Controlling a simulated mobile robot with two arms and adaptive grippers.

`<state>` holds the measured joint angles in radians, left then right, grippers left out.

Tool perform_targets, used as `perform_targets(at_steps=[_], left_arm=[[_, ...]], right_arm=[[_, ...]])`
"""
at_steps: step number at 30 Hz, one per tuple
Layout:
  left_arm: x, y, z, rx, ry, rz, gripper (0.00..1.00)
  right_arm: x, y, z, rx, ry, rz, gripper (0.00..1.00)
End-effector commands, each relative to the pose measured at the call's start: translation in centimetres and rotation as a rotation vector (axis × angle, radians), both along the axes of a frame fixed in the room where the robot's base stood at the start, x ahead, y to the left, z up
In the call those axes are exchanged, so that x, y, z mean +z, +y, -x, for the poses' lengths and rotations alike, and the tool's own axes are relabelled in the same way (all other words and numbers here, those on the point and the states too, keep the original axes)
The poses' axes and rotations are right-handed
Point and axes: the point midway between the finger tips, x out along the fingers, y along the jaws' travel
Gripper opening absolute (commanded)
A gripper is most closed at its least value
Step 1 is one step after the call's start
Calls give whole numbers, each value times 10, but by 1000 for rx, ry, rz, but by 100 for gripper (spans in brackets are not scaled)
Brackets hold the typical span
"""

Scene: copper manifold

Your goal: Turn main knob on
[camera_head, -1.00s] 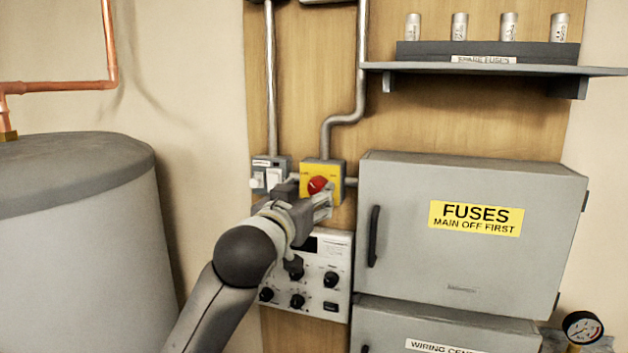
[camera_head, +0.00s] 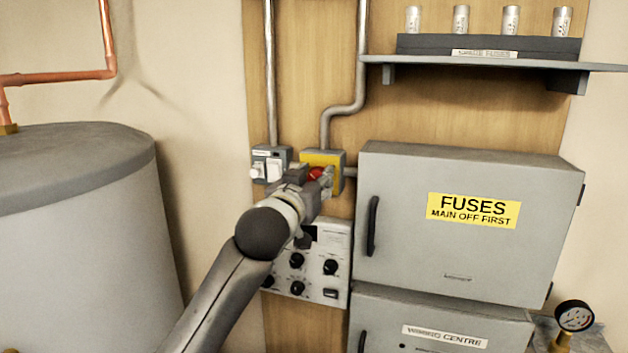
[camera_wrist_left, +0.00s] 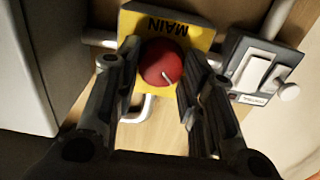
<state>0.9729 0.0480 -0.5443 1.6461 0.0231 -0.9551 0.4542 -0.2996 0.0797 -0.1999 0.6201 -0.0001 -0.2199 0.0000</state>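The main knob (camera_wrist_left: 161,64) is a red round dial with a white mark, on a yellow plate labelled MAIN (camera_wrist_left: 170,22). In the head view the red knob (camera_head: 316,173) shows partly, with the yellow plate (camera_head: 322,157) above it; my gripper covers the rest. My left gripper (camera_head: 312,180) is at the knob. In the left wrist view my left gripper (camera_wrist_left: 162,72) is open, with one finger on each side of the knob. A gap seems to show between the knob and the fingers; whether they touch it I cannot tell. My right gripper is not in view.
The grey fuse cabinet (camera_head: 450,245) stands close on the right. A control panel with black dials (camera_head: 318,262) lies below. A metal conduit (camera_head: 342,108) runs above the knob.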

Motion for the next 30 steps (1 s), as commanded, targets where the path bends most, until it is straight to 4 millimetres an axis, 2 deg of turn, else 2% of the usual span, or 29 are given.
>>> perform_targets(at_steps=[1, 3, 14, 20, 30], left_arm=[[0, 0, 0, -1, 0, 0, 22], [0, 0, 0, -1, 0, 0, 13], [0, 0, 0, 0, -18, -56, 13], [0, 0, 0, 1, -57, -177, 13], [0, -1, 1, 1, -155, -477, 13]], right_arm=[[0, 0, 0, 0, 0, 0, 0], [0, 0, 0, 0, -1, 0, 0], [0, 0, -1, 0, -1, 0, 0], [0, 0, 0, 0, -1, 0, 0], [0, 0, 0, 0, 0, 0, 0]])
